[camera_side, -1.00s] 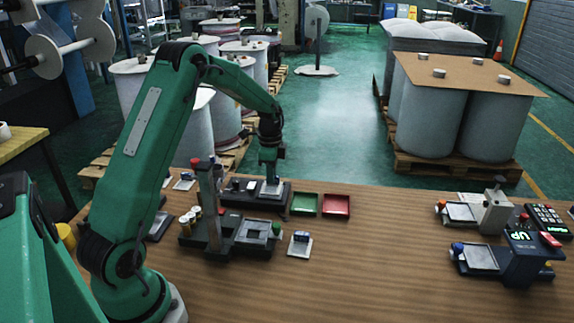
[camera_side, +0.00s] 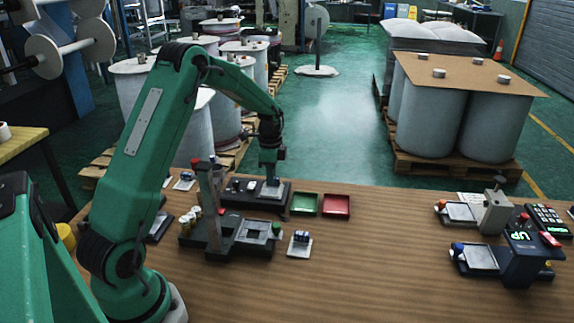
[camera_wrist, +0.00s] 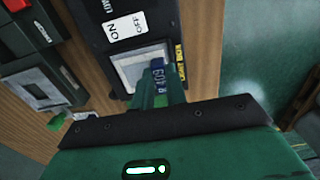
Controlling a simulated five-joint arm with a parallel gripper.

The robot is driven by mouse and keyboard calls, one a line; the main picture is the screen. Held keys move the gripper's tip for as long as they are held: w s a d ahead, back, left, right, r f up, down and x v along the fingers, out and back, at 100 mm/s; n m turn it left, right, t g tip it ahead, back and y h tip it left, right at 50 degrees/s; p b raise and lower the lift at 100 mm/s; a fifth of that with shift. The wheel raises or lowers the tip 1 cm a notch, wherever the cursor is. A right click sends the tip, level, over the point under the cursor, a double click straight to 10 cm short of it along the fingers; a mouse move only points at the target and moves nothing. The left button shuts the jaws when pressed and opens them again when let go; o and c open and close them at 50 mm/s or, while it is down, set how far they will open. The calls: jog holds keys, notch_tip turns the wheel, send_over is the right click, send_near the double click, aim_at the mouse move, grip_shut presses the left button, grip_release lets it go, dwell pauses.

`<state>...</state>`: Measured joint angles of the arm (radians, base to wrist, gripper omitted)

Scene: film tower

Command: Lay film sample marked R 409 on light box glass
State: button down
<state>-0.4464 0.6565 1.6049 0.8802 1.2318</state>
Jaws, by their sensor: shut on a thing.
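My gripper (camera_wrist: 172,88) is shut on the blue tab of a film sample (camera_wrist: 158,84). The tab's turned, partly covered marking looks like R 409. The sample's pale sheet lies over the light box glass (camera_wrist: 140,66) in the wrist view; whether it touches the glass I cannot tell. The black light box (camera_wrist: 98,38) has an ON/OFF label beside the glass. In the side view my gripper (camera_side: 270,172) points down over the right part of the light box (camera_side: 236,203).
A dark fixture with a post (camera_side: 212,238) stands just in front of the light box. Green (camera_side: 305,204) and red (camera_side: 336,206) trays lie to its right. Another tabbed sample (camera_side: 300,246) lies in front. The middle-right tabletop is clear; instruments stand at far right.

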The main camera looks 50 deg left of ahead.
jog(key=c, duration=0.8)
grip_release()
jog(key=shift+r, duration=0.15)
jog(key=shift+r, duration=3.4)
